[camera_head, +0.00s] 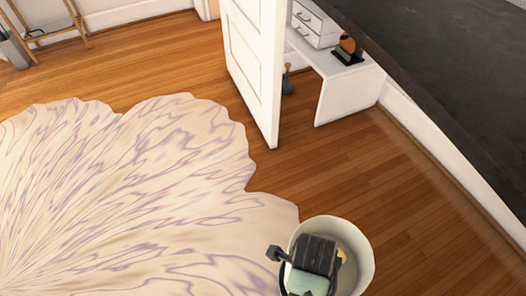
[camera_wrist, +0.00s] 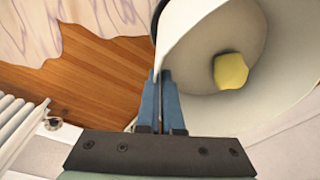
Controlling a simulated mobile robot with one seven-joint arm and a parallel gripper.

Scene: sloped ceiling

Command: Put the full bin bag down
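A pale, round, open-topped bin (camera_head: 362,250) is at the lower right of the head view. It fills the upper right of the wrist view (camera_wrist: 190,45). A yellow lump (camera_wrist: 231,70) lies inside it, and a bit of yellow also shows in the head view (camera_head: 342,256). No separate bag can be made out. My gripper (camera_head: 316,255) is over the bin's near left side. In the wrist view my gripper's blue fingers (camera_wrist: 158,85) are close together with the bin's thin wall between them. Whether the bin touches the floor is hidden.
A large cream and purple patterned rug (camera_head: 130,190) covers the left. Bare wooden floor (camera_head: 330,175) lies behind and right of the bin. An open white door (camera_head: 255,70), a white desk (camera_head: 350,85) and a dark sloped surface (camera_head: 460,70) stand further back and right.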

